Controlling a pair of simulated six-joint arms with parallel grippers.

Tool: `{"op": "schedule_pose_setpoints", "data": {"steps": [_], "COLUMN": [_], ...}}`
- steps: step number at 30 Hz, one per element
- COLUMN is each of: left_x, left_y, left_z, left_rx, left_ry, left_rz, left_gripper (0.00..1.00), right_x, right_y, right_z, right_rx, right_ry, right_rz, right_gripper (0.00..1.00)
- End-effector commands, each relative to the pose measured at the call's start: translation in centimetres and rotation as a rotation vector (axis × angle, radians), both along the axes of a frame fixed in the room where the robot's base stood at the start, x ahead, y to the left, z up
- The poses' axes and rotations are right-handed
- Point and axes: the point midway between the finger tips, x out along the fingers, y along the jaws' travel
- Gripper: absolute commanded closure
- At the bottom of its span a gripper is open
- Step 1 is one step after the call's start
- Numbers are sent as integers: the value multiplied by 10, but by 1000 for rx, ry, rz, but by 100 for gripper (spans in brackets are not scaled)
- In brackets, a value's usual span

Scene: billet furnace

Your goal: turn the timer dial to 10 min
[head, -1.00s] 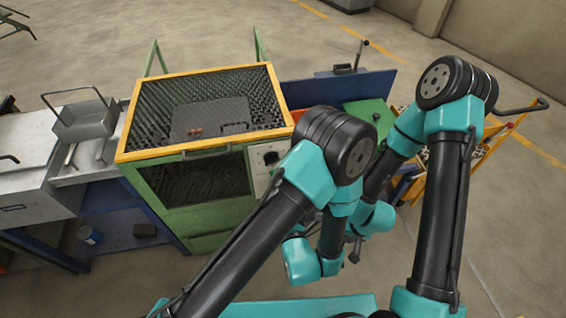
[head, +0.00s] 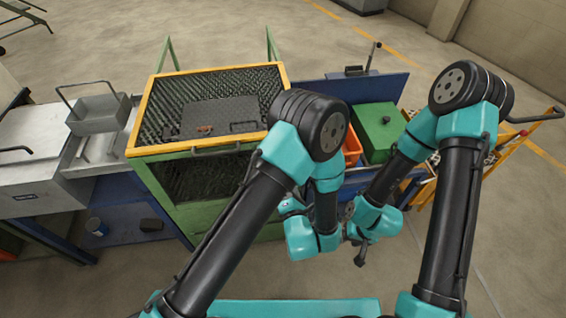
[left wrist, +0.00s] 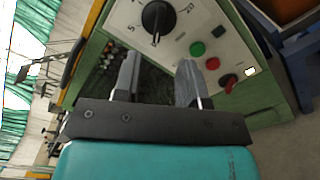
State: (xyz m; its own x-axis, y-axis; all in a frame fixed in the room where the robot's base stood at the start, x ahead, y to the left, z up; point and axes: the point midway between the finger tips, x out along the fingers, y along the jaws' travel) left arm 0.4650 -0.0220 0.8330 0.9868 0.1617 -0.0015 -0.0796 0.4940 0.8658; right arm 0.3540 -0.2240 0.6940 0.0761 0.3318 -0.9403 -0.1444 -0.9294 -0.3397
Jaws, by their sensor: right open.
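The timer dial (left wrist: 158,17) is a black round knob on a pale control panel (left wrist: 205,28) with printed numbers around it. It shows at the top of the left wrist view, partly cut off; its exact setting is hard to read. My left gripper (left wrist: 158,64) is open and empty, its two fingers apart below the dial and not touching it. In the head view my left arm covers the panel and dial. My right gripper (head: 361,252) is open and hangs low in front of the bench, away from the panel.
A green button (left wrist: 197,49), a red button (left wrist: 212,63) and a red-and-black switch (left wrist: 228,82) sit beside the dial. The green furnace (head: 167,153) has a yellow-framed mesh top. An orange bin (head: 352,148) and a green box (head: 378,135) stand to its right.

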Motion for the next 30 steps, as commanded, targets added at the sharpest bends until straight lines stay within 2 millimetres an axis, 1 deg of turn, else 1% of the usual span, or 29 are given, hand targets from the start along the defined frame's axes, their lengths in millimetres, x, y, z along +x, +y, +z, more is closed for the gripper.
{"op": "schedule_pose_setpoints", "data": {"steps": [1,9,16,21,30], "left_x": [10,55,89,101,103], "left_y": [2,10,15,17,17], "left_z": [0,1,0,0,0], "left_rx": [-3,-1,-1,0,1], "left_ry": [-2,-3,-1,-1,-1], "left_rz": [3,3,2,1,0], "left_gripper": [62,62,62,62,62], "right_x": [0,0,0,0,0], "right_y": [0,0,0,0,0], "right_z": [0,0,0,0,0], "right_rx": [0,0,0,0,0], "right_ry": [0,0,0,0,0], "right_rz": [0,0,0,0,0], "right_gripper": [57,57,57,57,57]}}
